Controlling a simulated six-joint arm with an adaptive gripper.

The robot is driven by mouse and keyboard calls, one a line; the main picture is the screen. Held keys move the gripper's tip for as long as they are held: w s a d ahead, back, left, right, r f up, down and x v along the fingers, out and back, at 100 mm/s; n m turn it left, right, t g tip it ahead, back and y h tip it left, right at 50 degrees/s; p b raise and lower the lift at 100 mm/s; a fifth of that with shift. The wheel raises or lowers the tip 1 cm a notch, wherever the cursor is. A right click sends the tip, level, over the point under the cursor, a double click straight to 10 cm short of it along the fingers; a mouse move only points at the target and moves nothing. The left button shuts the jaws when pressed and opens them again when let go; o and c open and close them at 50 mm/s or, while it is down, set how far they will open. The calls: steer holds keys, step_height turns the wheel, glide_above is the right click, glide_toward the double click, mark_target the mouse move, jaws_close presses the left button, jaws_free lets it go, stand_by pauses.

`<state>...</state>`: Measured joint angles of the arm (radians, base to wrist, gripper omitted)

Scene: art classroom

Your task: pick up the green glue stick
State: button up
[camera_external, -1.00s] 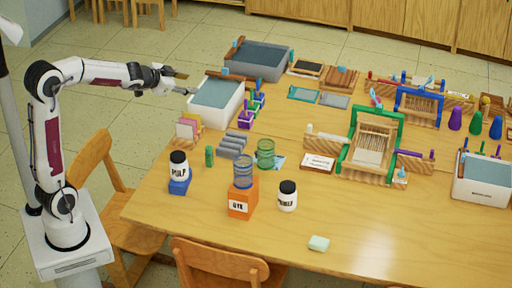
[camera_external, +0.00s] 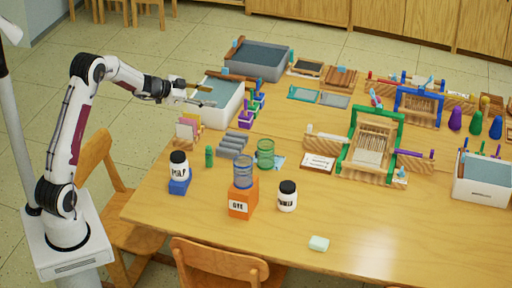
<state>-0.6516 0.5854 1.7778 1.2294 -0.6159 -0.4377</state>
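A small green cylinder (camera_external: 209,156), which looks like the green glue stick, stands upright on the wooden table (camera_external: 345,222) near its left side. It is between the PULP bottle (camera_external: 179,165) and several grey rolls (camera_external: 235,144). My gripper (camera_external: 208,96) is open and empty. In the picture it is above the green stick, overlapping the white vat (camera_external: 226,106). It is well above the table, and its fingers point right. Nothing hides the stick.
A holder with coloured cards (camera_external: 187,130) stands behind the stick. An orange DYE block (camera_external: 241,203), a green jar (camera_external: 265,152) and a white bottle (camera_external: 287,196) stand to the right. The table's front left is clear.

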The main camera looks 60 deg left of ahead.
step_height(320, 180, down, 10)
steer(key=s+a+m+h, duration=0.1)
steer(key=s+h, duration=0.1)
steer(key=h, duration=0.1)
steer(key=g+h, duration=0.1)
steer(key=h, duration=0.3)
glide_toward(209, 151)
steer(key=w+f, duration=0.2)
steer(key=shift+w+a+m, duration=0.25)
steer(key=shift+a+m, duration=0.15)
steer(key=shift+x, duration=1.3)
steer(key=shift+d+x, duration=0.15)
steer(key=shift+x, duration=1.15)
steer(key=shift+d+x, duration=0.15)
steer(key=shift+x, duration=1.15)
steer(key=shift+s, duration=0.15)
steer(key=shift+c, duration=0.5)
jaws_close()
